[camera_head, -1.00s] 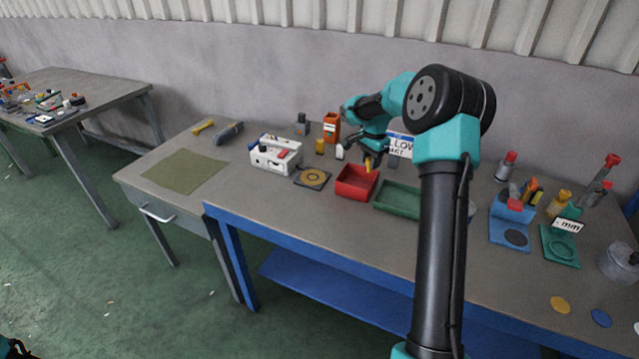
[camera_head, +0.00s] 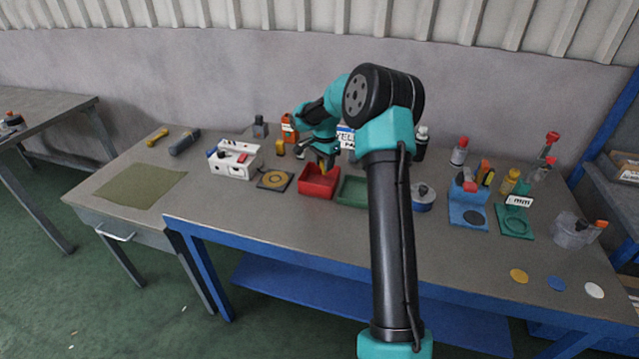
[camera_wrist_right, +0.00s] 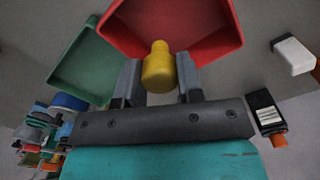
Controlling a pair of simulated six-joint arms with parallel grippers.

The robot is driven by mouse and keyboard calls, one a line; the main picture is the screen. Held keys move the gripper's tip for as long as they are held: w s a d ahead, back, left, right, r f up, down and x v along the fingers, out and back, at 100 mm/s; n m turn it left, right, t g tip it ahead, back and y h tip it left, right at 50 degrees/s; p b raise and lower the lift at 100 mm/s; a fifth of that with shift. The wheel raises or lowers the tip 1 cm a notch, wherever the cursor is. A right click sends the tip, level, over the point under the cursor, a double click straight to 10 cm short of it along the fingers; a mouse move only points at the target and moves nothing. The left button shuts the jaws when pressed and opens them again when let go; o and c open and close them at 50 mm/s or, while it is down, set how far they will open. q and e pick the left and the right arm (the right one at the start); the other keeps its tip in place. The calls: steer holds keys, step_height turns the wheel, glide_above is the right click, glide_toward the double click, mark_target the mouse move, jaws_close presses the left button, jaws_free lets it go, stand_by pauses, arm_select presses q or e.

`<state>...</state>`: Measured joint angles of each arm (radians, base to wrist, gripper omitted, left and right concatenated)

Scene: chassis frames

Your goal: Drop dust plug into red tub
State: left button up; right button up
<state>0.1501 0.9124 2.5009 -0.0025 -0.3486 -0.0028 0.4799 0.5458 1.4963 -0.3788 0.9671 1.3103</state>
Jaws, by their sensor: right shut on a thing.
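The yellow dust plug (camera_wrist_right: 158,70) is between the fingers of my right gripper (camera_wrist_right: 159,80) in the right wrist view. The gripper is shut on it. In the head view my right gripper (camera_head: 324,158) holds the plug just above the back part of the red tub (camera_head: 318,193). The red tub (camera_wrist_right: 172,40) shows past the plug in the wrist view. The part of the tub floor that I see is bare. My left gripper is not in view.
A green tray (camera_head: 353,191) stands right of the tub. A dark pad with a yellow ring (camera_head: 275,180) and a white box (camera_head: 235,163) stand to its left. An orange container (camera_head: 288,128) is behind. The bench front has free room.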

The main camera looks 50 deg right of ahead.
steer(key=shift+f, duration=1.45)
steer(key=o, duration=1)
step_height(320, 180, up, 17)
steer(key=shift+r, duration=0.2)
